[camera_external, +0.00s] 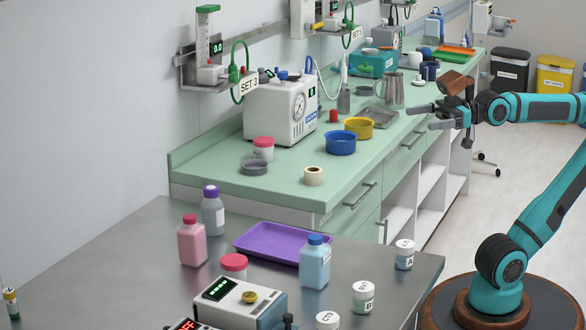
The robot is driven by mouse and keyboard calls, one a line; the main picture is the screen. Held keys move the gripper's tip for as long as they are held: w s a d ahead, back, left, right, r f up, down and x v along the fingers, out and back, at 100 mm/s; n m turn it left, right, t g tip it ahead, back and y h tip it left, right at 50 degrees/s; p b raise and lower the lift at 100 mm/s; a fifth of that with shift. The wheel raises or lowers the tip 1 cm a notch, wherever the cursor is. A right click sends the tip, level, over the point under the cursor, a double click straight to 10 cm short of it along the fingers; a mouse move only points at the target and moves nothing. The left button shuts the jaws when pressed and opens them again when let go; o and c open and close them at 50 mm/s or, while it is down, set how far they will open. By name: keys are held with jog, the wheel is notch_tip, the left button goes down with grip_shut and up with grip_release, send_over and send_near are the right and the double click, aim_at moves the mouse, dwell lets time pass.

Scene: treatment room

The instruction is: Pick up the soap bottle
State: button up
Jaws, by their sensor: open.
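No bottle carries a readable soap label, so I cannot tell which one is the soap bottle. On the metal table stand a pink bottle with a red cap (192,244), a grey bottle with a purple cap (213,216) and a pale blue bottle with a blue cap (315,266). A small grey bottle (344,103) stands on the green counter, and a blue bottle (433,30) stands at its far end. My gripper (421,117) is open and empty, pointing left near the counter's right edge, to the right of the metal jug (392,94).
The green counter (290,184) holds a blue bowl (341,145), a yellow bowl (358,129), a tape roll (314,176) and a white machine (282,112). The metal table (130,250) holds a purple tray (270,240), a device (235,303) and several white jars.

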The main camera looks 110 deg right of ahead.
jog(key=c, duration=0.5)
